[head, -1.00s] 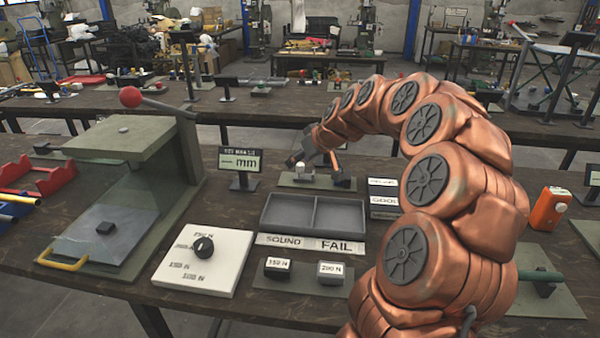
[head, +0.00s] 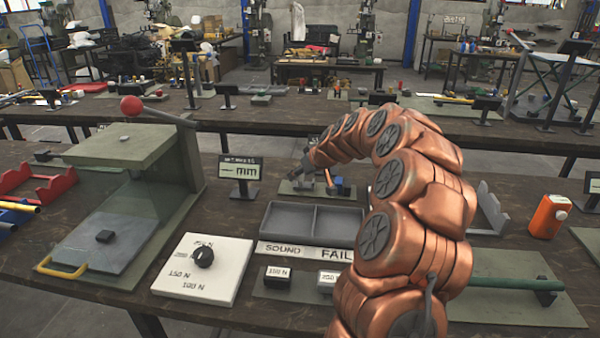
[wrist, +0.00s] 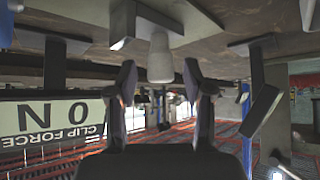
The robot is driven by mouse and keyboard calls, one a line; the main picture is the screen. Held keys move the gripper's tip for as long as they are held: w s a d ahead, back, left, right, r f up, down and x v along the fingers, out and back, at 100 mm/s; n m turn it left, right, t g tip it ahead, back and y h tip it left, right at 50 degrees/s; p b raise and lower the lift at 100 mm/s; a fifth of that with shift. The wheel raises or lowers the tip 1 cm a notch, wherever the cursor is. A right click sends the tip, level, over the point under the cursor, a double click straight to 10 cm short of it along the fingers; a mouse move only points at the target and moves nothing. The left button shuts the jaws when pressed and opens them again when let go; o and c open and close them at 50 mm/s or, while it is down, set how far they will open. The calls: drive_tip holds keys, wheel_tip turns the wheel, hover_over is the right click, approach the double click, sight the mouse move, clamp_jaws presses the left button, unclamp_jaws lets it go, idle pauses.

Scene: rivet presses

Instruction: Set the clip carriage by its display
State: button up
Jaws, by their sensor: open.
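In the inverted wrist view my gripper (wrist: 160,82) is open. A pale rounded knob (wrist: 160,60) shows between and beyond the fingertips, with no clear contact. A display marked "CLIP FORCE" (wrist: 52,122) shows 0 N at the left of the wrist view.
A press with a red-ball lever (head: 131,104) stands at left. A white dial panel (head: 203,270), a grey two-part tray (head: 312,220) and force blocks (head: 277,277) lie in front. My arm covers the right middle. An orange device (head: 548,215) stands at far right.

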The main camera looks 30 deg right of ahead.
drive_tip(key=shift+w+f, duration=0.1)
drive_tip(key=shift+w, duration=0.1)
clamp_jaws()
idle(0.4)
